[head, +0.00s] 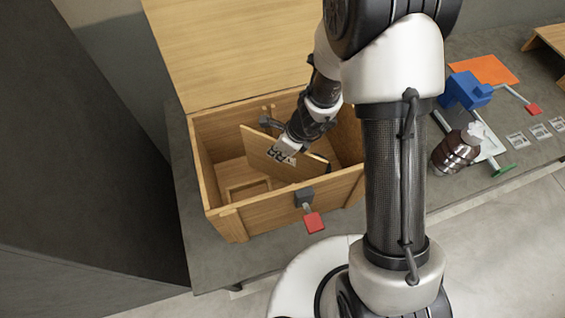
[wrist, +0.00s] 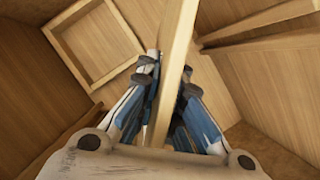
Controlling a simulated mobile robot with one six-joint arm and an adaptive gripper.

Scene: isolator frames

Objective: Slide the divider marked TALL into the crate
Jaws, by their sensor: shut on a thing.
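The wooden crate (head: 255,214) stands open on the grey bench, left of my arm. A flat wooden divider (head: 262,150) is inside the crate's opening, tilted in the head view. Dark marks show near its upper edge, partly covered by my gripper and too small to read. My gripper (head: 280,138) reaches down into the crate and is shut on the divider's edge. In the wrist view the divider (wrist: 179,45) shows edge-on between the fingers of my gripper (wrist: 168,78). Whether its lower edge touches the crate floor is hidden.
The crate's lid (head: 225,45) stands open behind. A square wooden frame (wrist: 132,50) lies on the crate floor; wooden strips (wrist: 265,22) show at right. A red-tabbed latch (head: 313,222) is on the front wall.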

